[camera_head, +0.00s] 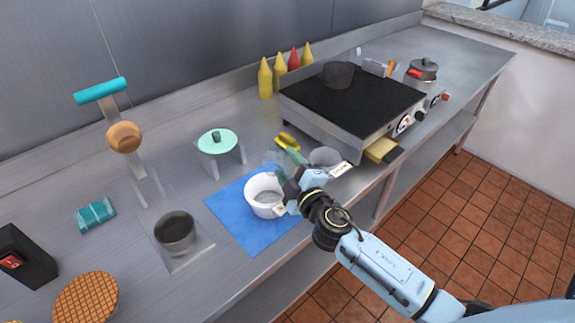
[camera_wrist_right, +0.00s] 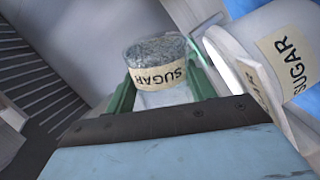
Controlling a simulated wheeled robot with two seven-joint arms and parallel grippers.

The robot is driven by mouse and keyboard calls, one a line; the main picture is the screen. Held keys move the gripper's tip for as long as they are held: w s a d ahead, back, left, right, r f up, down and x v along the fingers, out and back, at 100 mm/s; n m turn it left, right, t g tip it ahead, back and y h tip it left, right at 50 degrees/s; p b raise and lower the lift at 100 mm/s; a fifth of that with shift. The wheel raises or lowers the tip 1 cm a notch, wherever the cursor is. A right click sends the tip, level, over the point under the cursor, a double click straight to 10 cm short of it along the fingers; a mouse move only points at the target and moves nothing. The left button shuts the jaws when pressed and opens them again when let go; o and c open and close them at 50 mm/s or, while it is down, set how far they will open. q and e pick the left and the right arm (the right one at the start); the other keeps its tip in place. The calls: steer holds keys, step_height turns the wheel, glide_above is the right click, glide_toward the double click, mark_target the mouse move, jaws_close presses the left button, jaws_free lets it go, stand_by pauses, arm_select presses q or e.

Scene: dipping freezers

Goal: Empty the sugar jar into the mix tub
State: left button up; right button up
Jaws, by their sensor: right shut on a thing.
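The sugar jar (camera_wrist_right: 160,65) is clear, with a beige SUGAR label and greyish grainy contents, in the right wrist view. My right gripper (camera_wrist_right: 162,95) is shut on it, with a green finger on each side. In the head view the jar (camera_head: 273,158) is a faint see-through shape at the tip of my right gripper (camera_head: 288,168), just behind the white tub. I cannot tell how far it is tilted. The white tub (camera_head: 262,194) stands upright on a blue mat; in the wrist view a white container (camera_wrist_right: 258,32) at right also bears a SUGAR label. My left gripper is out of view.
A grey bowl (camera_head: 325,157) and yellow object (camera_head: 287,141) lie near the gripper. A griddle (camera_head: 345,100) stands behind right, with bottles (camera_head: 265,78) beyond. A mint-lidded container (camera_head: 217,143) and dark cup (camera_head: 175,232) stand left. The counter's front edge is close.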

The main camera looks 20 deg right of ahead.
stand_by(0.3)
steer(key=shift+r, duration=0.1)
steer(key=shift+r+n+p, duration=0.45)
steer(key=shift+n+p, duration=0.2)
steer(key=shift+n, duration=0.05)
steer(key=shift+r+n+p, duration=0.5)
steer(key=shift+n+p, duration=0.15)
steer(key=shift+n, duration=0.05)
stand_by(0.9)
